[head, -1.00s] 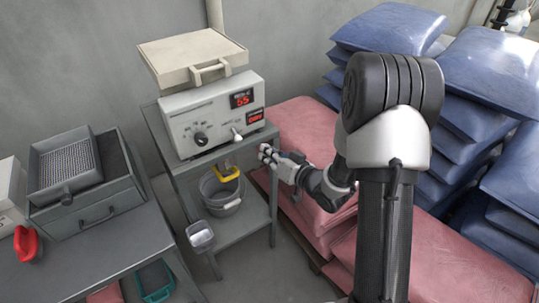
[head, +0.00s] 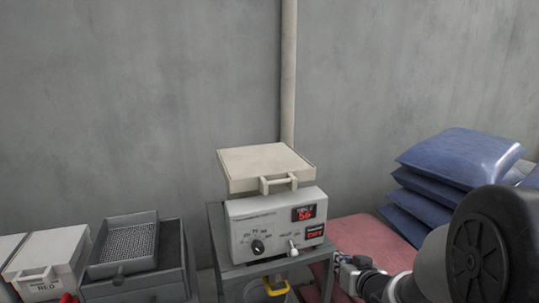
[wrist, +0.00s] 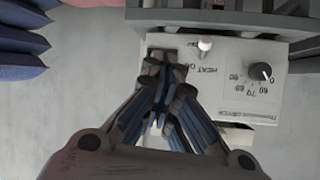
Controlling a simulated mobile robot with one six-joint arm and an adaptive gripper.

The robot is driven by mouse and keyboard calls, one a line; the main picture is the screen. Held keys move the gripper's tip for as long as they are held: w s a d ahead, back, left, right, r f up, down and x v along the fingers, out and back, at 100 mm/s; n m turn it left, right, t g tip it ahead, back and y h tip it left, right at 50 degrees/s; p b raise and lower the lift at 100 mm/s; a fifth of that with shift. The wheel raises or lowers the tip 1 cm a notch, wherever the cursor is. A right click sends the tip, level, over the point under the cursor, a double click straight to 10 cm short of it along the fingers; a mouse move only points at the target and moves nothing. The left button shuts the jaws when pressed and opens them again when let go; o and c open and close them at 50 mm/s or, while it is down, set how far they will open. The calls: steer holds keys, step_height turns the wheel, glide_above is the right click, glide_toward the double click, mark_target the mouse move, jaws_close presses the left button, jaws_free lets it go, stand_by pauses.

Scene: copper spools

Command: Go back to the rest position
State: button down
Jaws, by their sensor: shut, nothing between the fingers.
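My gripper (head: 347,262) is at the lower right of the head view, just right of the heater box (head: 268,228) with its dial, switch and red displays. In the wrist view my gripper (wrist: 165,75) is shut and empty, its fingers together in front of the box's panel (wrist: 232,75). The gripper covers part of that panel there. A beige lidded tray (head: 265,168) with a handle sits on top of the box. My arm reaches in from the lower right corner of the head view.
The box stands on a grey metal stand (head: 216,230); a yellow handle (head: 276,289) shows below it. A grey drawer unit with a mesh tray (head: 128,243) stands at left. Blue sacks (head: 455,160) are stacked at right beside pink sacks (head: 360,236).

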steer(key=s+d+r+g+h, duration=0.1)
steer(key=s+r+h, duration=0.1)
steer(key=s+r, duration=0.3)
steer(key=s+a+r+g, duration=0.1)
steer(key=s+a+g, duration=0.2)
steer(key=s, duration=1.1)
steer(key=s+a+r+g, duration=0.2)
steer(key=s+a+g, duration=0.1)
steer(key=s, duration=1.1)
